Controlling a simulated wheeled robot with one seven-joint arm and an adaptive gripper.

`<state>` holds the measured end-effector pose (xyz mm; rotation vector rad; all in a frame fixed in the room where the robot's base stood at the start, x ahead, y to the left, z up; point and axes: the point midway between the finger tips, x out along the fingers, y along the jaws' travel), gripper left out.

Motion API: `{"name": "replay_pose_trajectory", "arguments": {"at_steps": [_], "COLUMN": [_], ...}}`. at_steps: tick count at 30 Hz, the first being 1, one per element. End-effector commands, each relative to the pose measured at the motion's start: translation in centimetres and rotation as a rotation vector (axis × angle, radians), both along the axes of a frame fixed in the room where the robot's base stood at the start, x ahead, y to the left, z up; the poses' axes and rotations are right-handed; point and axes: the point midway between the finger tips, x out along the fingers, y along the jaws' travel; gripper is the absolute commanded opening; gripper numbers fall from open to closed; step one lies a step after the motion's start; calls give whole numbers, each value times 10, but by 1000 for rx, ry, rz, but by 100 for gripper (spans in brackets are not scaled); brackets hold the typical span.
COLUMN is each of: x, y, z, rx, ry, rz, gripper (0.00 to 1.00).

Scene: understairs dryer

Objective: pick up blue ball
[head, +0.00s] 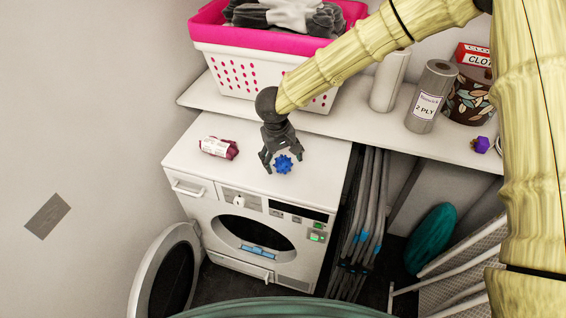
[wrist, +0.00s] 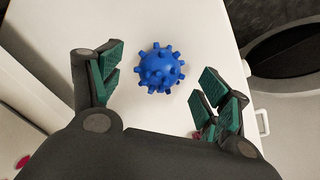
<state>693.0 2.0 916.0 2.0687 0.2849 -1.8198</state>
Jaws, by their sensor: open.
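The blue ball (head: 283,164) is small and covered in knobs. It rests on the white top of the dryer (head: 217,150). My gripper (head: 281,160) is open just above and around the ball in the head view. In the wrist view the blue ball (wrist: 161,69) lies ahead of the gap between the two green-padded fingers of my gripper (wrist: 157,91), apart from both. Nothing is held.
A red-and-white package (head: 219,148) lies on the dryer top to the left. A shelf (head: 343,126) behind holds a pink-and-white laundry basket (head: 255,72), paper rolls (head: 431,97) and a purple ball (head: 481,145). The dryer's round door (head: 168,275) hangs open.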

Motion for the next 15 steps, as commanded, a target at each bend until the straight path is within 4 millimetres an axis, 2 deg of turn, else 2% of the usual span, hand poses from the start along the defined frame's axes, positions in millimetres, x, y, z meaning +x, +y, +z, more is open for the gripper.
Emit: {"name": "replay_pose_trajectory", "arguments": {"at_steps": [6,13,14,15], "x": [4,5,5,5], "y": [-3,-3,-3,-3], "z": [-25,-29,-29,-29], "rx": [0,0,0,0], "ry": [1,0,0,0], "rz": [-1,-2,-2,-2], "gripper": [76,76,75,67]}}
